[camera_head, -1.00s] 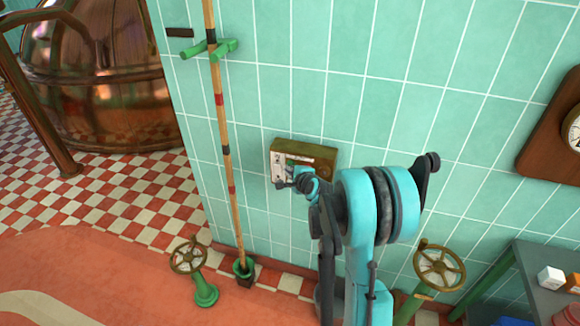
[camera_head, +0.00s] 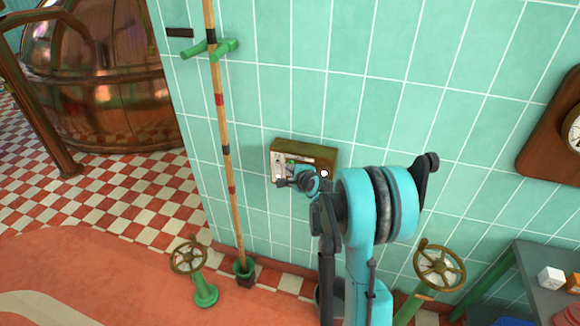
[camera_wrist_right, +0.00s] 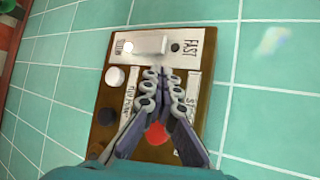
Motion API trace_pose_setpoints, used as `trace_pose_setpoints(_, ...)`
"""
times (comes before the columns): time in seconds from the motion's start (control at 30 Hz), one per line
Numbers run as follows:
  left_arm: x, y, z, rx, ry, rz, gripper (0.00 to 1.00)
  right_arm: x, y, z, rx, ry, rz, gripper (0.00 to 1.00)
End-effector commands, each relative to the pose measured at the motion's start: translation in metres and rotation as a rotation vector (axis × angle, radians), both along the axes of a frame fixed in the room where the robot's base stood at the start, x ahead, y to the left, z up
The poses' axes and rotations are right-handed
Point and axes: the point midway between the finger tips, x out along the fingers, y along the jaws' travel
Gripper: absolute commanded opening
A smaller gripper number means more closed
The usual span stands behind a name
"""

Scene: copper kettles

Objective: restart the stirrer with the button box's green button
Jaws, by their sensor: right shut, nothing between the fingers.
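The button box (camera_head: 310,150) is a brown box with a pale labelled face, fixed to the tiled wall. A small green spot (camera_head: 290,162), which looks like the green button, shows just above my right gripper (camera_head: 284,183). In the right wrist view the gripper (camera_wrist_right: 160,71) is shut and empty, its tips over the box (camera_wrist_right: 115,100) face close to the white switch piece (camera_wrist_right: 151,44). I cannot tell whether the tips touch the box. A red button (camera_wrist_right: 156,134) shows between the fingers. No green button shows there. A round white lamp (camera_head: 324,173) is bright. My left gripper is out of view.
A striped pole (camera_head: 225,145) stands left of the box, by a green bracket (camera_head: 222,48). Handwheels stand low at left (camera_head: 188,256) and right (camera_head: 440,267). A copper kettle (camera_head: 100,95) is at far left, a grey table (camera_head: 530,270) at right.

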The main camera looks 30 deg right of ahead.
Motion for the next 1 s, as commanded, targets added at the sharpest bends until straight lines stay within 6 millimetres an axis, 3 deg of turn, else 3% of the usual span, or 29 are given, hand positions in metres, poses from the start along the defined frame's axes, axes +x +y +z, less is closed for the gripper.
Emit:
trace_pose_setpoints(0.77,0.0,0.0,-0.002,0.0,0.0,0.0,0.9,-0.012,0.014,0.0,0.0,0.0,0.0,0.0)
trace_pose_setpoints(1.0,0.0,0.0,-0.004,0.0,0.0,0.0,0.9,-0.022,0.027,0.0,-0.001,0.0,0.001,0.0)
